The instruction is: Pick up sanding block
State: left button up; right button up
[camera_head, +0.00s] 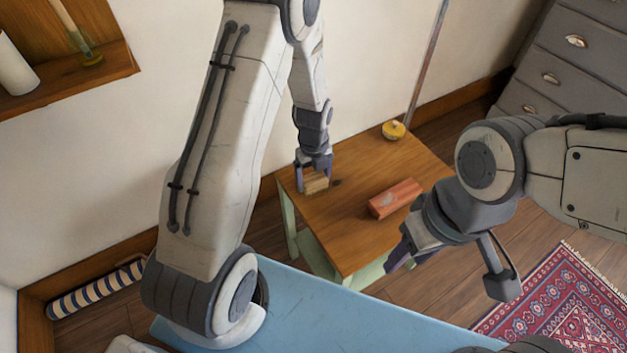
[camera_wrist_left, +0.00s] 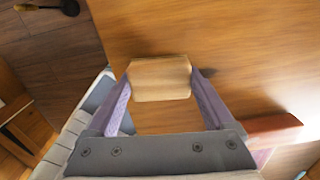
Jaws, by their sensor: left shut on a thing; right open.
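The sanding block (camera_head: 316,183) is a small tan block at the left end of the wooden table (camera_head: 352,232). My left gripper (camera_head: 314,172) points down and is shut on the block. In the left wrist view the block (camera_wrist_left: 160,78) sits between the two purple fingers of my left gripper (camera_wrist_left: 160,92), with wood grain behind it. I cannot tell whether the block touches the table top. My right gripper (camera_head: 405,256) is open and empty beside the table's right front edge.
A red brick-like block (camera_head: 395,198) lies on the table to the right. A small yellow round item (camera_head: 393,130) stands at the back corner. A blue surface (camera_head: 330,310) is in front. Grey drawers (camera_head: 570,70) and a patterned rug (camera_head: 565,300) are at right.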

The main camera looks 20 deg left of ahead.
aim_at(314, 178)
pick_arm(q)
notch_tip(314, 178, up, 4)
jog(key=shift+f, duration=0.25)
jog(key=d+r+p, duration=0.1)
jog(key=d+r, duration=0.5)
jog(key=d, duration=0.5)
jog(key=shift+w+d+r, duration=0.15)
jog(key=shift+w+d, duration=0.15)
jog(key=shift+d, duration=0.1)
